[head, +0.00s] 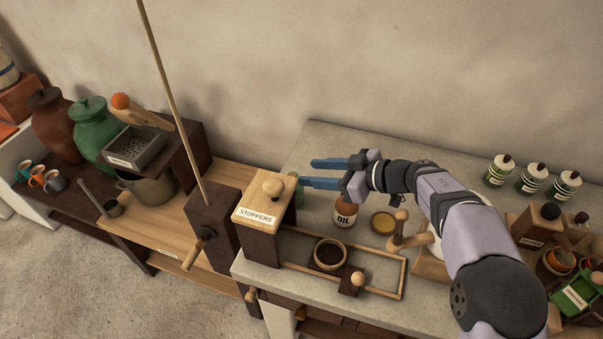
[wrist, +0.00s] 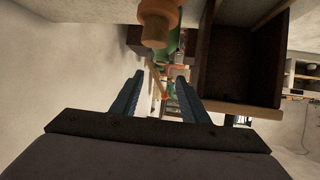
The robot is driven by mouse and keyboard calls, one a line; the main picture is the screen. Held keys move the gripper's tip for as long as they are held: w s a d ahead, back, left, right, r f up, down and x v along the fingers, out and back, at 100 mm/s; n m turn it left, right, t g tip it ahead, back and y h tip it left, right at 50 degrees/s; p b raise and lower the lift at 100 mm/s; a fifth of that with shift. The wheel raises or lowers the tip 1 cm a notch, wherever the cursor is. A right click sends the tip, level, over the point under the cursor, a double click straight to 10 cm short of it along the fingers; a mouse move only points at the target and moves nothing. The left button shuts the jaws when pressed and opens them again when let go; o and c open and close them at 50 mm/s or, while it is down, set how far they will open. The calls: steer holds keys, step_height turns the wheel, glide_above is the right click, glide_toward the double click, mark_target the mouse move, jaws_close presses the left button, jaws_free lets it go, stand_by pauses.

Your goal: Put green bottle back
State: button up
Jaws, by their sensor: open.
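My gripper (head: 314,173) is open and empty, its blue fingers pointing left above the counter, close to the right side of the stoppers box (head: 258,231). A small part of a green object (head: 299,188) shows behind the box, by the lower fingertip; most of it is hidden, and I cannot tell surely whether it is the green bottle. In the wrist view, my open fingers (wrist: 160,77) have a clear gap between them. A rounded brown wooden piece (wrist: 157,22) is beyond them at the top, with a green patch (wrist: 175,43) behind it.
A brown oil jar (head: 345,214) and an amber dish (head: 383,223) stand below my wrist. A dark bowl (head: 330,254) sits in a wooden frame in front. Several labelled green jars (head: 498,171) stand at the back right. The counter by the wall (head: 335,138) is clear.

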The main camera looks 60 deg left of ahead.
steer(key=shift+v, duration=2.3)
